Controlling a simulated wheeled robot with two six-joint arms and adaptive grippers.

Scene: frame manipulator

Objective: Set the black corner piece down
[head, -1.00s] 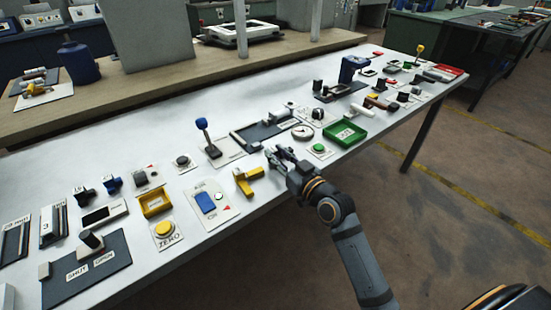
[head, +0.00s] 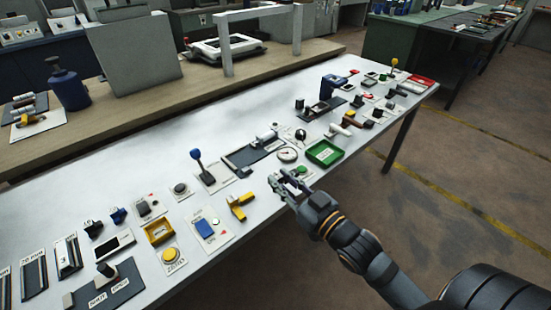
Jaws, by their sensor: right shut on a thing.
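My right gripper (head: 279,180) is above the front edge of the long white table (head: 120,193), just right of a yellow bracket-like piece (head: 240,205). It is shut on a small dark thing between its fingertips, consistent with the black corner piece. The fingers hide most of it, so its shape and its gap to the table cannot be told. My left gripper is not in view.
Panels with knobs, buttons and levers crowd the table. A green tray (head: 324,152) and green button (head: 299,170) lie right of the gripper. A blue-topped lever (head: 197,156) stands behind it. The table's back left strip is bare.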

